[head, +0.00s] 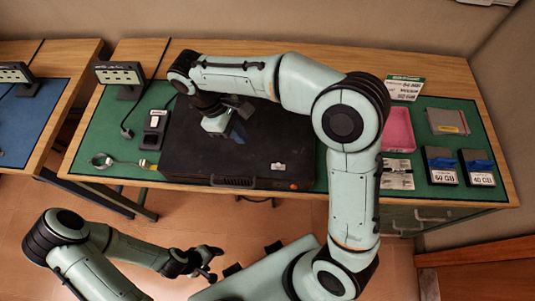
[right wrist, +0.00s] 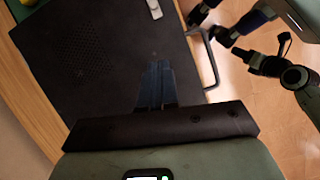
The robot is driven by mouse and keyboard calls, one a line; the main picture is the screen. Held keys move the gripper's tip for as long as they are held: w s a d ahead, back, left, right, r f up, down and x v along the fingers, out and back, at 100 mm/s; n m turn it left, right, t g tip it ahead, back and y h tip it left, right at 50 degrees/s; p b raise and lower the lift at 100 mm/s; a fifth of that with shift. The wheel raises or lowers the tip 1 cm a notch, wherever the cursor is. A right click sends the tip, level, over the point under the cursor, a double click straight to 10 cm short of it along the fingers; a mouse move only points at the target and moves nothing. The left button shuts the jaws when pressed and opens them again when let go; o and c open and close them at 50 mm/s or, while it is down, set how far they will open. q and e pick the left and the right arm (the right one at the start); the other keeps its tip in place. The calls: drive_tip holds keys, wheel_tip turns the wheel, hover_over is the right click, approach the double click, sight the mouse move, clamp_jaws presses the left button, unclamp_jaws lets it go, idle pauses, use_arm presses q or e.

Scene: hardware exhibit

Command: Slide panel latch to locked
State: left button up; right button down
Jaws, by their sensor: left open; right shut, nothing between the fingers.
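A large black case (head: 250,150) lies flat on the green work mat. A small pale piece (head: 278,166) sits on its top near the front right; it may be the panel latch, but its position is too small to read. It also shows at the top of the right wrist view (right wrist: 155,9). My right gripper (head: 238,136) is shut and empty above the left-middle part of the case; its fingers (right wrist: 157,84) point at the black top, apart from the pale piece. My left gripper (head: 212,262) is open and empty, low in front of the table.
A dark handle (head: 232,181) and an orange button (head: 293,186) are on the case's front edge. A pink tray (head: 397,129), boxed drives (head: 441,165) and a notebook (head: 447,121) lie at right. My right arm crosses above the case.

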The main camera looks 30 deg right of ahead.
drive_tip(key=b, duration=0.2)
approach(274, 165)
drive_tip(key=f, duration=0.1)
drive_tip(key=a+f, duration=0.1)
drive_tip(key=f, duration=0.1)
drive_tip(key=w+f, duration=0.1)
drive_tip(key=f, duration=0.1)
drive_tip(key=shift+a+f, duration=0.2)
drive_tip(key=shift+s+d+r, duration=0.2)
drive_tip(key=shift+s+d, duration=0.55)
drive_tip(key=shift+d, duration=0.15)
use_arm(q)
drive_tip(key=shift+s+f, duration=0.35)
drive_tip(key=shift+f, duration=0.2)
drive_tip(key=shift+s+f, duration=0.3)
drive_tip(key=shift+f, duration=0.25)
use_arm(e)
drive_tip(key=shift+s+d, duration=0.5)
